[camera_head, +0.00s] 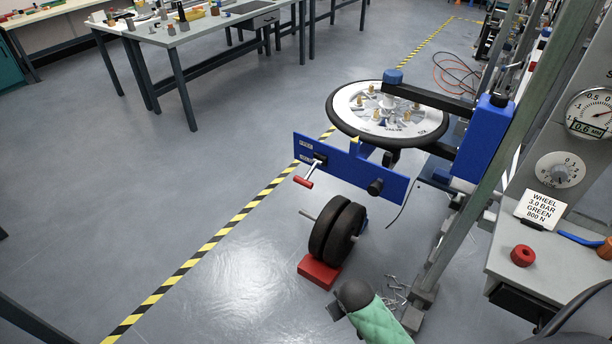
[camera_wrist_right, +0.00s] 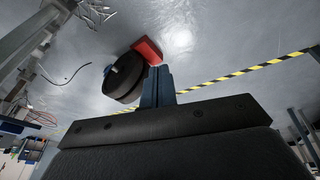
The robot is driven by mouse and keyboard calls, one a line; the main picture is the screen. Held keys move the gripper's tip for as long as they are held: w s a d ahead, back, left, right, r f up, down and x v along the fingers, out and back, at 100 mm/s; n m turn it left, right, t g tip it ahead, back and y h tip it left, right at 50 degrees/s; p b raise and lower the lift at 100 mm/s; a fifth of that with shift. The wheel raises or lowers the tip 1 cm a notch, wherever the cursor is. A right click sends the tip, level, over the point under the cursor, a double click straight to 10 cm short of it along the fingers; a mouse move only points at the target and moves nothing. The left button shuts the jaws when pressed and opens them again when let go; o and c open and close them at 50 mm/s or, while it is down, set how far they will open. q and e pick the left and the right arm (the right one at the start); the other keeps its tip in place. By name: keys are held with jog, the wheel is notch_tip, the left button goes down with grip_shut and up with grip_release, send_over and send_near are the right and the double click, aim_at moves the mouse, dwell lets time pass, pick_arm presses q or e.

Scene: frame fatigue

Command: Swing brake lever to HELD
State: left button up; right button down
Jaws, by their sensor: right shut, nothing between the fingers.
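The brake lever (camera_head: 303,182) has a red grip and a dark pivot on the left part of a blue plate (camera_head: 345,167). It points down and left from its pivot. The lever cannot be made out in the wrist view. My left gripper is not in view.
A spoked wheel (camera_head: 390,112) lies flat above the plate. Black weight discs (camera_head: 337,232) stand by a red block (camera_head: 319,271) on the floor, between my right gripper and the lever. A grey post (camera_head: 480,165) and a bench (camera_head: 560,260) stand at right.

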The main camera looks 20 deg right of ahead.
jog(key=w+d+r+t, duration=0.1)
jog(key=w+d+r, duration=0.4)
jog(key=w+r, duration=0.1)
notch_tip(320, 180, up, 22)
jog(key=n+t+y+p, duration=0.6)
jog(key=n+t+y, duration=0.2)
jog(key=n+t, duration=0.1)
send_over(308, 182)
jog(key=s+a, duration=0.2)
jog(key=s, duration=0.1)
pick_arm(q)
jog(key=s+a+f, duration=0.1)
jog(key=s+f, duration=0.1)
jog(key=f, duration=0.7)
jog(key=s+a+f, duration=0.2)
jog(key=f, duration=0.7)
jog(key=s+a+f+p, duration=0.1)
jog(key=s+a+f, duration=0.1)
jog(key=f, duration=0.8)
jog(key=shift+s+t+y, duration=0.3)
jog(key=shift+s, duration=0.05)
pick_arm(e)
jog(key=shift+y, duration=0.3)
jog(key=shift+w+d+f, duration=0.25)
jog(key=shift+f, duration=0.4)
jog(key=shift+w+d+f, duration=0.2)
jog(key=shift+w+f, duration=0.05)
jog(key=shift+f, duration=0.35)
jog(key=shift+w+d+f, duration=0.25)
jog(key=shift+f, duration=0.4)
